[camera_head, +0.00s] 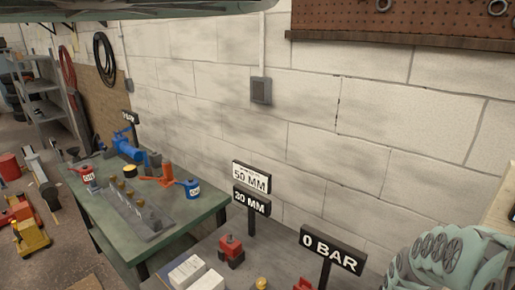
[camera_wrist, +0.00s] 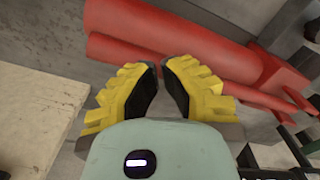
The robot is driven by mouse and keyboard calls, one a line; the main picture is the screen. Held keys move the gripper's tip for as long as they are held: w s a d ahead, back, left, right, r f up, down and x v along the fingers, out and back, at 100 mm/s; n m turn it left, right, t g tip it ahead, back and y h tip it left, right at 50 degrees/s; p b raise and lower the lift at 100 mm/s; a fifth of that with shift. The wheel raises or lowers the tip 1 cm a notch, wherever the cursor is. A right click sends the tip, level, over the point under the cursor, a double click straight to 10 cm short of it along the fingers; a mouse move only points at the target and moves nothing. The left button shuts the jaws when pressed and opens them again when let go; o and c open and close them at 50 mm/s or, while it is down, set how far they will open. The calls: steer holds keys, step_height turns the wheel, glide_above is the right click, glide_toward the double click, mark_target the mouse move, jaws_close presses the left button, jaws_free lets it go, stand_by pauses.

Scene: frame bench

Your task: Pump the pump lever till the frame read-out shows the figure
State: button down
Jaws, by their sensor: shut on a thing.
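In the wrist view my gripper (camera_wrist: 160,75), with yellow ribbed fingers and dark pads, is shut on a red bar (camera_wrist: 118,50) that looks like the pump lever. The fingertips hide the point of contact. A thicker red cylinder (camera_wrist: 175,28) runs beside the bar. In the head view a black read-out (camera_head: 252,201) shows what looks like 30 MM, under a white card (camera_head: 250,178) reading 50 MM. Another black read-out (camera_head: 331,249) shows 0 BAR. The gripper and lever cannot be made out in the head view.
A red block (camera_head: 231,249) and white blocks (camera_head: 188,273) stand on the near bench. A green-topped bench (camera_head: 186,212) to the left carries a blue tool (camera_head: 128,148), cans and a metal rack. A block wall (camera_head: 220,100) closes the back. A pale slab (camera_wrist: 35,120) shows in the wrist view.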

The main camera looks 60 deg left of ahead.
step_height(320, 180, up, 9)
steer(key=p, duration=0.7)
steer(key=shift+r+p, duration=0.2)
steer(key=shift+p, duration=0.1)
stand_by(1.0)
